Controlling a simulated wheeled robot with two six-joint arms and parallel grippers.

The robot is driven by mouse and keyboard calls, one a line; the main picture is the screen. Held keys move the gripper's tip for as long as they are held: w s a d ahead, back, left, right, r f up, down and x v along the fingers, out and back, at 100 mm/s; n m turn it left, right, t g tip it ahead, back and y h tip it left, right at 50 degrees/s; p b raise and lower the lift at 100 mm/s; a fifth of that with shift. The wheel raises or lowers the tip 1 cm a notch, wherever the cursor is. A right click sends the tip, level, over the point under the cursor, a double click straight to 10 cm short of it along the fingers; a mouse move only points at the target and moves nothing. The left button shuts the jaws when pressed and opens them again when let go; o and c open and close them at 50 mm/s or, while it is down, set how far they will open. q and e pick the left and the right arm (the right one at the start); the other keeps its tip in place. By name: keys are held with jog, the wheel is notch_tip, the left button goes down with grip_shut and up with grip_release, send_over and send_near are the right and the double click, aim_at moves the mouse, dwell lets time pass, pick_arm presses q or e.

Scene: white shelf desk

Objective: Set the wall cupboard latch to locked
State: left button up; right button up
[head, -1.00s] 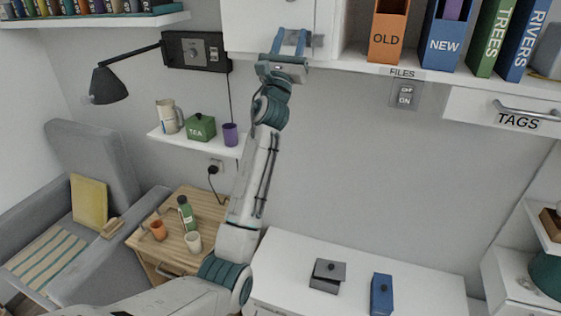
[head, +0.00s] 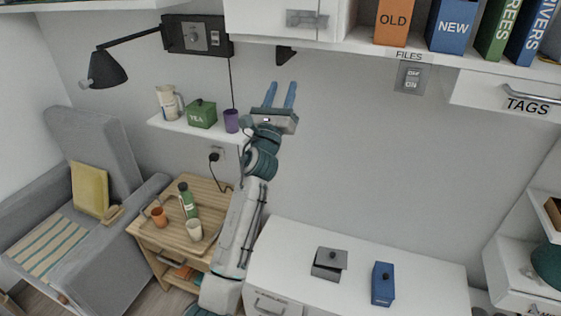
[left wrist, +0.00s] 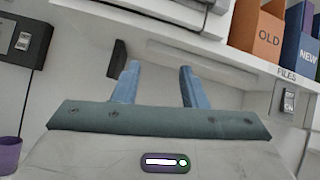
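The wall cupboard (head: 262,15) is white and cut off by the top edge of the head view. Its grey metal latch (head: 308,18) lies across the seam near the door's lower right. I cannot tell from its small shape whether it is locked. My left gripper (head: 281,95) is below the cupboard, apart from the latch, with its two blue fingers pointing up. It is open and empty. In the left wrist view the fingers (left wrist: 160,82) stand apart with nothing between them, under the shelf. My right gripper is not in view.
A dark bracket (head: 286,54) hangs under the cupboard. A small shelf (head: 185,132) with a jug, green tea tin (head: 202,114) and purple cup (head: 231,121) is left of my gripper. Orange and blue files (head: 454,26) stand at right.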

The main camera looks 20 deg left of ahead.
pick_arm(q)
jog(key=w+f+n+g+b, duration=0.1)
jog(key=f+n+g, duration=0.1)
jog(key=f, duration=0.9)
jog(key=w+a+f+n+g+b, duration=0.1)
jog(key=f+n, duration=0.3)
jog(key=f, duration=0.8)
jog(key=shift+w+a+f+n+g+y, duration=0.15)
jog(key=shift+w+a+n+g+y, duration=0.2)
jog(key=shift+w+g, duration=0.35)
jog(key=shift+d, duration=0.1)
